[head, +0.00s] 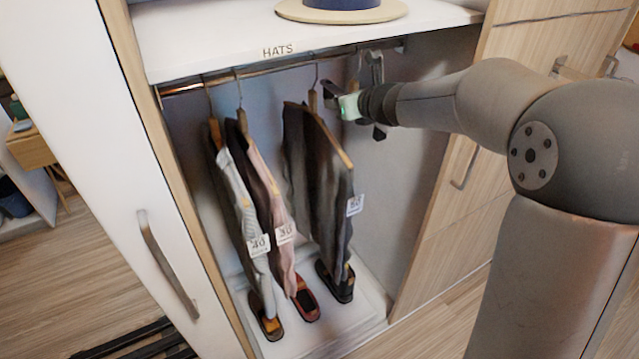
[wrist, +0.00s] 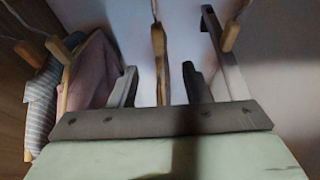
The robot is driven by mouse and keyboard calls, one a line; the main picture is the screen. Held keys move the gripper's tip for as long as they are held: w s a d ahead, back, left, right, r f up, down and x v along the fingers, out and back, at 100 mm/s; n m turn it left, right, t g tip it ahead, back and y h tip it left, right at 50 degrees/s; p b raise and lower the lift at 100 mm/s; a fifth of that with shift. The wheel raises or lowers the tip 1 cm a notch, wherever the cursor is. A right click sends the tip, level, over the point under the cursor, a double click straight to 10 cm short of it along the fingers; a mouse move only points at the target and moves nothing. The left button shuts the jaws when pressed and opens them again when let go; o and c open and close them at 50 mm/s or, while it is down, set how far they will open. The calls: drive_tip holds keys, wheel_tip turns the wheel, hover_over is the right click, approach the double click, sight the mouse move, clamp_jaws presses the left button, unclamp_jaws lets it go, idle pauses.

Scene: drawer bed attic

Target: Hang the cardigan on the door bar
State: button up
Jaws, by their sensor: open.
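Garments hang on wooden hangers from the closet rail (head: 270,73): a light grey striped one (head: 236,200), a pink one (head: 272,190) and a dark grey one (head: 318,165) nearest my gripper. I cannot tell which is the cardigan. My gripper (head: 338,97) is open just below the rail, by the top of the dark garment's hanger. In the wrist view, an upright wooden hanger part (wrist: 159,60) shows between the open fingers (wrist: 158,90), with gaps on both sides. A long handle (head: 165,265) is on the white door; I cannot tell which is the door bar.
A hat (head: 341,10) sits on the shelf marked HATS above the rail. Several shoes, including a red one (head: 305,299), stand on the closet floor below the garments. A grey bracket-like piece (wrist: 228,55) is right of my fingers. A wooden door (head: 450,215) stands at right.

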sight(316, 100)
drive_tip(key=p+x, duration=0.1)
drive_tip(key=x, duration=0.9)
drive_tip(key=p+x, duration=0.1)
drive_tip(key=x, duration=0.3)
drive_tip(key=shift+a+f+p, duration=0.1)
drive_tip(key=shift+a+p, duration=0.15)
drive_tip(key=shift+p, duration=0.1)
drive_tip(key=shift+w+a+f, duration=0.2)
drive_tip(key=shift+w+f, duration=0.05)
drive_tip(key=shift+w, duration=0.1)
clamp_jaws()
drive_tip(key=shift+r, duration=0.1)
idle(0.3)
